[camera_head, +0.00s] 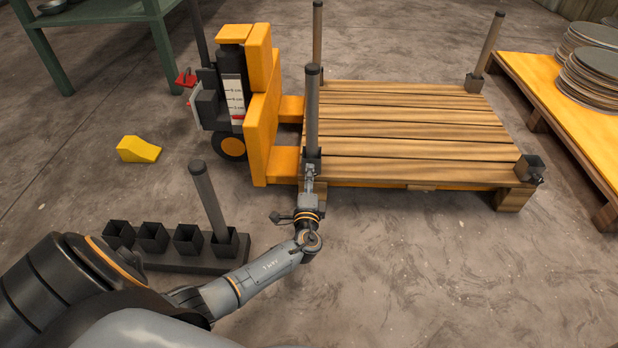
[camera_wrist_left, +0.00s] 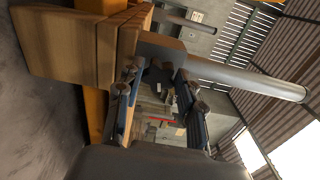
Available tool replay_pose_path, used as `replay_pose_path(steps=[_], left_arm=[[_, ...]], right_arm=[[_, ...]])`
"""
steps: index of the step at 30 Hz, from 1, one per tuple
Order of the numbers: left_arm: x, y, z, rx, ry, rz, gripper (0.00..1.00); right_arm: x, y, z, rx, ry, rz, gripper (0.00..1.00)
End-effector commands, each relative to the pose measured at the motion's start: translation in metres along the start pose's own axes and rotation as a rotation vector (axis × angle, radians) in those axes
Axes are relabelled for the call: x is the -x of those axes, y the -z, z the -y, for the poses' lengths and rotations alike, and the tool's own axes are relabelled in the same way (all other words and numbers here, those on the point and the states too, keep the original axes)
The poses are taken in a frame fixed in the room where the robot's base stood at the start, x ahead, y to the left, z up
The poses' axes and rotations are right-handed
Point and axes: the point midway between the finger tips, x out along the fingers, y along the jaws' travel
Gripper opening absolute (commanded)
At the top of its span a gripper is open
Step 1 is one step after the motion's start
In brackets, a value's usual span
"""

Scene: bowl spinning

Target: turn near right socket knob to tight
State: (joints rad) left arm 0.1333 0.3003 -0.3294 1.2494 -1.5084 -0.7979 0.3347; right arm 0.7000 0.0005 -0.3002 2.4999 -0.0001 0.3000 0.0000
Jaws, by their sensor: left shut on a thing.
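The wooden pallet (camera_head: 410,130) has a dark metal socket at each corner. The socket at its near left corner in the head view (camera_head: 313,158) holds an upright grey post (camera_head: 312,110). My left gripper (camera_head: 310,172) is at the front face of that socket, shut on its small knob, which the fingers mostly hide. In the left wrist view the gripper (camera_wrist_left: 158,78) has its fingers against the socket (camera_wrist_left: 160,46), with the post (camera_wrist_left: 240,78) running off to the right. The socket at the near right corner (camera_head: 530,168) is empty, with a small knob (camera_head: 540,180).
A yellow forklift (camera_head: 262,110) has its forks under the pallet. A rack of several sockets (camera_head: 190,258) with one post (camera_head: 208,200) stands near my left arm. A yellow wedge (camera_head: 138,149) lies on the floor. Discs (camera_head: 590,80) are stacked at right. The floor at front right is clear.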

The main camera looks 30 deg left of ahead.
Motion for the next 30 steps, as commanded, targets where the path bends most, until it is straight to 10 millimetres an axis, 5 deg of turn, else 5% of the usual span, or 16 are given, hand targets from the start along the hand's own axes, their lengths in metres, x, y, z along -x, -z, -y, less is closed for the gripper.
replay_pose_path(steps=[18,30], left_arm=[[-0.002,0.002,0.005,-0.560,0.002,-0.004,0.06],[-0.001,0.003,0.004,-0.762,0.003,-0.005,0.06]], right_arm=[[-0.019,-0.007,-0.004,0.000,0.000,0.000,0.54],[-0.027,-0.009,-0.005,0.000,0.000,-0.001,0.54]])
